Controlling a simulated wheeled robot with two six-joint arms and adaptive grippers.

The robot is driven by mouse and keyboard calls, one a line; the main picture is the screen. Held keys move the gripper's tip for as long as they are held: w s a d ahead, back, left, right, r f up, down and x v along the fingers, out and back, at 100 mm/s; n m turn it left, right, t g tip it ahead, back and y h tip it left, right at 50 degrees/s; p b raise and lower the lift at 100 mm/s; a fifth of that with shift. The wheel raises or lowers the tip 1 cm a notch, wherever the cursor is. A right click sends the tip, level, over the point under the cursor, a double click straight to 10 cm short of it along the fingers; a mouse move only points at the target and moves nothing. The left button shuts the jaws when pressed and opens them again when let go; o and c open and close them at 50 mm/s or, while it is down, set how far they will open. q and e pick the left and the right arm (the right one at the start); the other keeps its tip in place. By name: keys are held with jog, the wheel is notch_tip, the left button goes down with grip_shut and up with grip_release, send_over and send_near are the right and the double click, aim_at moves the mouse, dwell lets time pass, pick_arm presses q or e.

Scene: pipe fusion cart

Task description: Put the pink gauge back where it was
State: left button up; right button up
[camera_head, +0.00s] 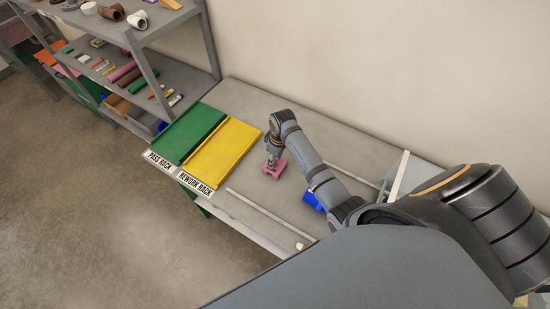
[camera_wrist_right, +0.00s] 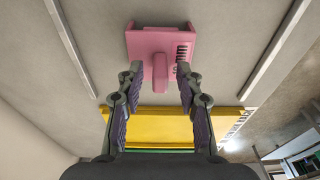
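The pink gauge (camera_head: 275,170) is on the grey table, just right of the yellow rack, below my right gripper (camera_head: 272,157). In the right wrist view the pink gauge (camera_wrist_right: 141,44) is a flat plate with dark markings and a raised handle. My right gripper (camera_wrist_right: 160,74) is open, with one finger on each side of the handle and a visible gap on both sides. My left gripper is not in view.
A green rack (camera_head: 190,133) and a yellow rack (camera_head: 224,153), labelled PASS RACK and REWORK RACK, lie left of the gauge. A rail (camera_head: 262,211) runs along the table front. A blue object (camera_head: 312,201) is partly hidden by my arm. Shelves (camera_head: 150,58) stand at the left.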

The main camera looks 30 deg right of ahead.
aim_at(278, 166)
jog(key=shift+r, duration=0.1)
jog(key=shift+r, duration=0.3)
notch_tip(278, 166, up, 11)
jog(key=s+b, duration=0.1)
jog(key=b, duration=0.2)
jog(key=shift+d+r, duration=0.2)
jog(key=shift+d, duration=0.15)
jog(key=shift+s, duration=0.1)
